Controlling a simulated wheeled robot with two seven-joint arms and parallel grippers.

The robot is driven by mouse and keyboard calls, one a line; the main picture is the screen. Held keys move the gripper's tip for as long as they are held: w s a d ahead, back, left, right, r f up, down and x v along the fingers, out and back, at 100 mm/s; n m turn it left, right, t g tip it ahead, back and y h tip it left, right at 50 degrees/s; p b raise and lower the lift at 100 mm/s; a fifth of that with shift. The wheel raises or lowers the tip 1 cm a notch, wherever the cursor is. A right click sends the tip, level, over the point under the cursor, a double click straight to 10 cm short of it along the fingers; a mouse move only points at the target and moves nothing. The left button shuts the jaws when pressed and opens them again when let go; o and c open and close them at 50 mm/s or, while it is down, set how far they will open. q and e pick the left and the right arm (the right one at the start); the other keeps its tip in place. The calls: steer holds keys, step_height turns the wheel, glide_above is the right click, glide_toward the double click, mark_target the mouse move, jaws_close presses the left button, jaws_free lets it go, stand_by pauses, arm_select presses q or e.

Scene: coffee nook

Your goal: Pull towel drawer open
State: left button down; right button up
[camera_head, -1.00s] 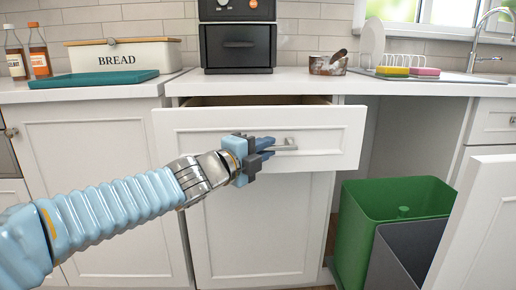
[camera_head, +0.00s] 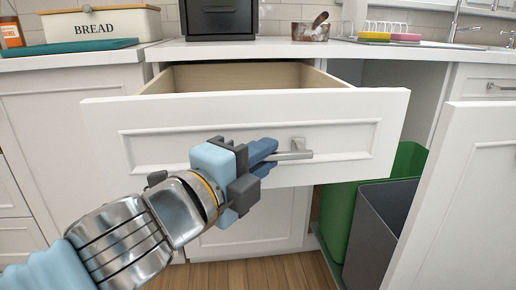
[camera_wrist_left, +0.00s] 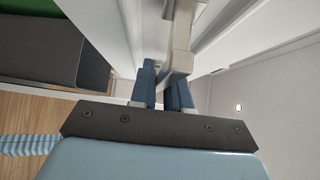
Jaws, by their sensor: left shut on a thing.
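The white towel drawer (camera_head: 350,125) stands partly open below the counter in the head view, its pale wooden inside showing behind the front. My left gripper (camera_head: 272,155) is at the middle of the drawer front, shut on the metal drawer handle (camera_head: 299,152). In the left wrist view the blue fingers (camera_wrist_left: 165,88) close around the handle bar (camera_wrist_left: 181,58). The gripper covers the left part of the handle in the head view. What lies on the drawer's floor is hidden by its front. My right gripper is in neither view.
A green bin (camera_head: 341,212) and a grey bin (camera_head: 384,229) stand below right of the drawer. An open white cabinet door (camera_head: 470,200) is at the right. The counter (camera_head: 245,49) holds a bread box (camera_head: 101,24) and a pan (camera_head: 310,31). Wooden floor (camera_head: 262,273) shows below.

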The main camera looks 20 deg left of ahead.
arm_select(q)
steer(key=shift+s+d+f, duration=0.1)
steer(key=shift+s+d, duration=0.15)
steer(key=shift+s, duration=0.15)
steer(key=c, duration=1.2)
jaws_free()
steer(key=shift+s, duration=0.1)
steer(key=p+v, duration=0.2)
steer(key=v, duration=1.1)
steer(key=shift+s+a, duration=0.15)
steer(key=shift+s, duration=0.15)
